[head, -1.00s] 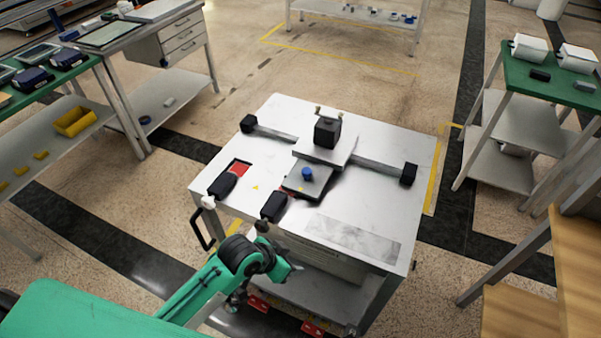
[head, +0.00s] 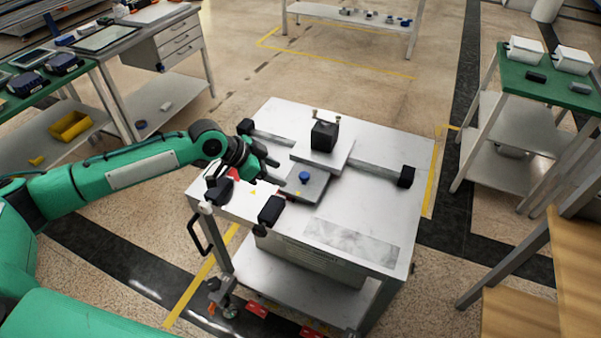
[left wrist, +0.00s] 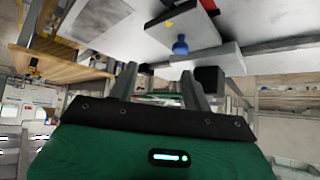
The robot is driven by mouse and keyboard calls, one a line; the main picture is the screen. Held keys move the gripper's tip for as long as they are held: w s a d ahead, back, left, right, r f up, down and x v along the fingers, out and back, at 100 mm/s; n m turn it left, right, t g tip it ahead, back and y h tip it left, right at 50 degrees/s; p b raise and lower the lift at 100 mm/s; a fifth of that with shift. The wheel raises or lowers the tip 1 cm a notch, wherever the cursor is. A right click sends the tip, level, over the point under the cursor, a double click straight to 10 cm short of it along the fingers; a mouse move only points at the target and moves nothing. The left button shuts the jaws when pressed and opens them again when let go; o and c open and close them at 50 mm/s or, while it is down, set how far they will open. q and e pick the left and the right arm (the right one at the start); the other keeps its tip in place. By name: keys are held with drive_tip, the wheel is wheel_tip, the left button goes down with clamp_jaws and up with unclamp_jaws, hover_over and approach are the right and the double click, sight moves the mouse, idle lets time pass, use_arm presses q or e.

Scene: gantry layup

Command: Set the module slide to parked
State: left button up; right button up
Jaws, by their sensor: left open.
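The module slide shows in the head view as a light carriage plate (head: 335,158) on a grey rail (head: 375,168) across a metal cart top. A black block (head: 324,135) stands on the plate. A smaller grey plate with a blue knob (head: 305,177) adjoins it at the front. The knob also shows in the left wrist view (left wrist: 180,46). Black end stops sit at the rail's left end (head: 246,126) and right end (head: 405,176). My left gripper (head: 279,172) is open and empty, above the cart left of the knob, apart from it. My right gripper is out of view.
A red patch (head: 234,173) is partly hidden behind my left arm. The cart top (head: 395,215) is clear at front right.

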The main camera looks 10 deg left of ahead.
sight(304, 174)
use_arm(q)
wheel_tip(304, 174, up, 2)
drive_tip(key=w+a, duration=0.2)
drive_tip(key=a, duration=0.1)
drive_tip(key=shift+n, duration=0.3)
drive_tip(key=x, duration=0.4)
drive_tip(key=p+x, duration=0.1)
drive_tip(key=x, duration=0.4)
drive_tip(key=p+x, duration=0.1)
drive_tip(key=x, duration=0.3)
drive_tip(key=shift+w+d+f, duration=0.1)
drive_tip(key=shift+w+f, duration=0.05)
drive_tip(key=shift+w, duration=0.3)
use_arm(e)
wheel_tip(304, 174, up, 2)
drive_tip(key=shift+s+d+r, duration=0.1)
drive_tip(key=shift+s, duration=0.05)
